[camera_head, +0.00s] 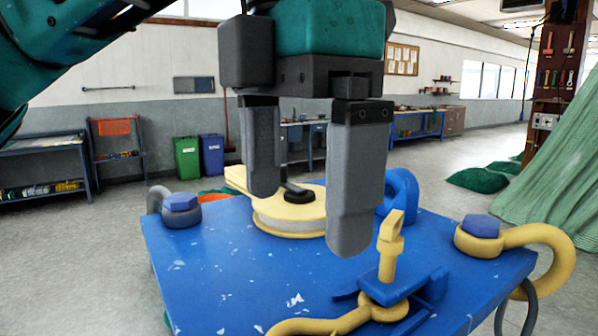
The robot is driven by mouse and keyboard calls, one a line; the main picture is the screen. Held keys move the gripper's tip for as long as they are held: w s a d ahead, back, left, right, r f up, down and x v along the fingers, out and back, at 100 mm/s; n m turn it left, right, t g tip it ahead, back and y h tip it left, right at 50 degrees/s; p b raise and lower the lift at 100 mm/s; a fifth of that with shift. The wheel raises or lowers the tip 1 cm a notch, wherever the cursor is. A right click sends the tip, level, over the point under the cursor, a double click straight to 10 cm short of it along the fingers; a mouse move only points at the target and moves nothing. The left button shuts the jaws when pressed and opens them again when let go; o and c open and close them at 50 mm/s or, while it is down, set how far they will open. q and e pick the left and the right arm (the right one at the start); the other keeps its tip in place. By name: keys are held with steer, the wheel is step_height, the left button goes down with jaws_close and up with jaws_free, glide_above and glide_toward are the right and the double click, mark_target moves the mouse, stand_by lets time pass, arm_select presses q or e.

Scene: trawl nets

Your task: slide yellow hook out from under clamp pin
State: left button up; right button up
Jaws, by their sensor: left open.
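A yellow hook (338,321) lies at the front of the blue table. Its ring end sits around or under the foot of an upright yellow clamp pin (388,262); I cannot tell which. The pin stands at a blue clamp (428,290), and the hook's other end runs out of the picture at the bottom. My left gripper (307,212) hangs fingers down above the table, behind and to the left of the pin. It is open, with nothing visible between its fingers, and it hides part of the table's middle. My right gripper is not in view.
The blue table (220,270) carries a round yellow block (290,215) behind my fingers. A curved yellow piece with a blue bolt (482,226) is at its right corner, a grey one (181,210) at its left. The table's front left is clear. Green netting (555,160) hangs at right.

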mark_target(296, 330)
arm_select(q)
step_height(296, 330, down, 13)
steer(key=shift+r+b, duration=0.1)
steer(key=shift+b, duration=0.3)
steer(key=shift+c, duration=0.3)
steer(key=c, duration=1.4)
steer(key=shift+c, duration=0.2)
steer(key=shift+a, duration=0.1)
